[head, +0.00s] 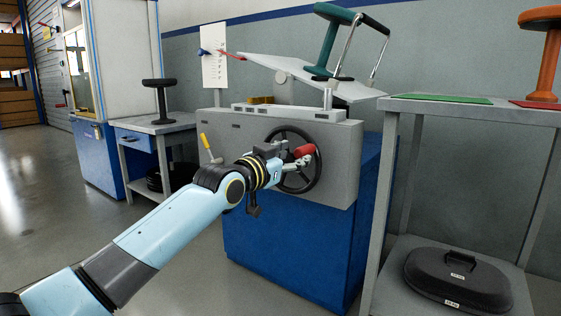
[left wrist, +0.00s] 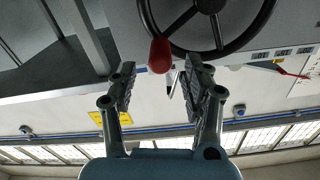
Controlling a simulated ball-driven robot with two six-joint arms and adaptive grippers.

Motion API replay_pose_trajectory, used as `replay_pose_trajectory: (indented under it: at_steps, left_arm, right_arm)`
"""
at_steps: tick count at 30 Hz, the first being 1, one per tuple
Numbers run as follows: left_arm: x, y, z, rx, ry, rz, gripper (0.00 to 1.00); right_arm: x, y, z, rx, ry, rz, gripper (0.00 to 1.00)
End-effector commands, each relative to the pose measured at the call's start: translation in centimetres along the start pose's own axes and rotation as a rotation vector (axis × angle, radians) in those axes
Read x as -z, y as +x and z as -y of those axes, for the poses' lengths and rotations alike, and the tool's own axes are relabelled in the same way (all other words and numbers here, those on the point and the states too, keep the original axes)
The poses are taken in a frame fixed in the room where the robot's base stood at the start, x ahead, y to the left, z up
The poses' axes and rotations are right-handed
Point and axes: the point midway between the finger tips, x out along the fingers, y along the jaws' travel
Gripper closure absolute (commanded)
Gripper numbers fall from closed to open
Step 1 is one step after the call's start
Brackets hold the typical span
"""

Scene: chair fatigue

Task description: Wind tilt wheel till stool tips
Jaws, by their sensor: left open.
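The black tilt wheel (head: 315,178) with a red knob (head: 303,151) is on the front of the grey tilt machine (head: 225,135). The wheel (left wrist: 208,48) and red knob (left wrist: 161,55) also show in the left wrist view. My left gripper (head: 285,160) is at the wheel in the head view. In the left wrist view my left gripper (left wrist: 160,78) is open, with the knob near its fingertips and between their lines; contact cannot be told. The teal stool (head: 329,45) stands on a white plate (head: 290,66) that slopes down to the right, and leans with it. My right gripper is not in view.
A white scale board (head: 214,70) with a red pointer (head: 231,56) stands behind the machine. A yellow-handled lever (head: 206,143) is left of the wheel. A grey rack (head: 395,155) on the right holds an orange stool (head: 545,60) and a black weight case (head: 458,280).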

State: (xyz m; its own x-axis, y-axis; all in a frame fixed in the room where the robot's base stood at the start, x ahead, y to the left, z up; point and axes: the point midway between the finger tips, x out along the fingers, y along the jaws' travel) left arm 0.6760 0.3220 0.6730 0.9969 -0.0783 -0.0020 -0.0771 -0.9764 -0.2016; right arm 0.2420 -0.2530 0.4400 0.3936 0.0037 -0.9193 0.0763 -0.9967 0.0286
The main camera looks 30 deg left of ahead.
Motion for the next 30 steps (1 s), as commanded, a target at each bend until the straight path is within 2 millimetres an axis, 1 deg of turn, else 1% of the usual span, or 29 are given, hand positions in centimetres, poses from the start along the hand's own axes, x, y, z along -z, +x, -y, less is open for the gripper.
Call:
replay_pose_trajectory:
  at_steps: [1, 3, 6, 9, 13, 26, 28, 29, 30]
  left_arm:
    - [-0.2, -1.2, 0.0, -0.001, 0.006, 0.003, 0.51]
    - [-0.1, -2.6, -0.1, -0.002, 0.004, 0.001, 0.51]
    - [-0.1, -4.1, 0.0, -0.001, 0.003, 0.003, 0.51]
    - [-0.1, -5.0, 0.0, 0.000, 0.002, 0.001, 0.51]
    - [0.0, -5.4, 0.0, 0.000, 0.000, -0.001, 0.51]
    - [0.0, -5.3, 0.0, 0.000, -0.001, 0.000, 0.51]
    - [-0.3, -5.5, -0.1, -0.001, -0.001, 0.005, 0.51]
    - [-0.7, -5.7, -0.2, -0.003, -0.003, 0.013, 0.51]
    - [-1.5, -6.1, -0.4, -0.006, -0.007, 0.029, 0.51]
  right_arm:
    - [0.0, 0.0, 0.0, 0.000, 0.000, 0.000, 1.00]
    - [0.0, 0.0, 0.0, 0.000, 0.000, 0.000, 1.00]
    - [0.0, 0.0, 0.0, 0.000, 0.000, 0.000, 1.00]
    - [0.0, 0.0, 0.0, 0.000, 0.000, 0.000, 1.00]
    - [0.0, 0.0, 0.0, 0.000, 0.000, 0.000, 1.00]
    - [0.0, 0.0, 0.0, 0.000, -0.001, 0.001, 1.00]
    - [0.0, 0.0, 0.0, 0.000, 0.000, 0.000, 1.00]
    - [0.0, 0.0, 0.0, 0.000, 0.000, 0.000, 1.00]
    - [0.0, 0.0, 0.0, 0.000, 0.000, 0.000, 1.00]
